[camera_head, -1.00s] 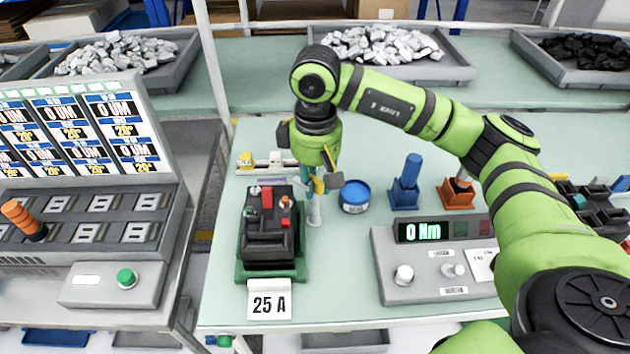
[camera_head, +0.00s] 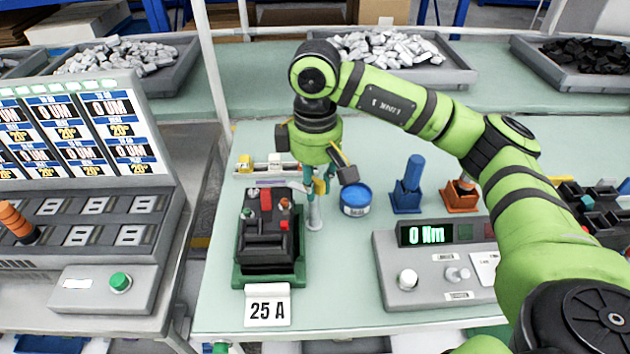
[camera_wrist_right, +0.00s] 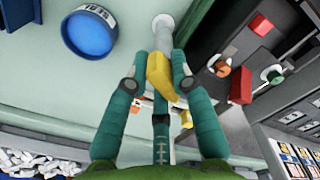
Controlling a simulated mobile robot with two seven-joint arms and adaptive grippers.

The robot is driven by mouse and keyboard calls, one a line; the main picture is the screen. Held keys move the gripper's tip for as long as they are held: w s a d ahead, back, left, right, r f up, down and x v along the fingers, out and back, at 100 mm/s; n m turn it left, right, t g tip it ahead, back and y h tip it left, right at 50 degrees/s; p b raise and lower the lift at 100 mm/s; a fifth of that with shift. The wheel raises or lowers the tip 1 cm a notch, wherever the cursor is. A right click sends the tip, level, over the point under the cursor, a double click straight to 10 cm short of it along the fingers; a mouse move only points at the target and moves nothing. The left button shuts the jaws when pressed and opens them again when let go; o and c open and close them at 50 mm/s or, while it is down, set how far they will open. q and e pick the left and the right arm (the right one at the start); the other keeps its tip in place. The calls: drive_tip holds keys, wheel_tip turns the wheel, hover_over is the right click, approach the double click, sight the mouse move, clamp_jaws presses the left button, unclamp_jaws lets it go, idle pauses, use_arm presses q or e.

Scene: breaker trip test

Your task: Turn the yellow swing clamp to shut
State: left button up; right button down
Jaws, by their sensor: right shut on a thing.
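The yellow swing clamp (camera_wrist_right: 163,78) sits at the top of a pale post (camera_wrist_right: 160,33) in the right wrist view. My right gripper (camera_wrist_right: 158,75) has its teal fingers on both sides of the clamp and is shut on it. In the head view, the right gripper (camera_head: 318,182) reaches down beside the black breaker (camera_head: 268,228), which stands in a green holder (camera_head: 268,275). The clamp (camera_head: 319,187) shows there as a small yellow patch, partly hidden by the fingers. The post (camera_head: 315,215) stands just right of the breaker. My left gripper is not in view.
A blue round tub (camera_head: 355,200) stands just right of the gripper. Blue (camera_head: 408,188) and orange (camera_head: 460,195) holders are farther right. A torque display box (camera_head: 430,270) is in front of them, and a "25 A" card (camera_head: 267,306) is before the breaker.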

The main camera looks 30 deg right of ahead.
drive_tip(key=shift+w+a+r, duration=0.15)
drive_tip(key=shift+w+r, duration=0.05)
drive_tip(key=shift+f+n+b, duration=0.1)
drive_tip(key=shift+n+b, duration=0.5)
drive_tip(key=shift+b, duration=0.05)
drive_tip(key=shift+n, duration=0.5)
drive_tip(key=c, duration=1)
unclamp_jaws()
drive_tip(key=shift+w+a, duration=0.15)
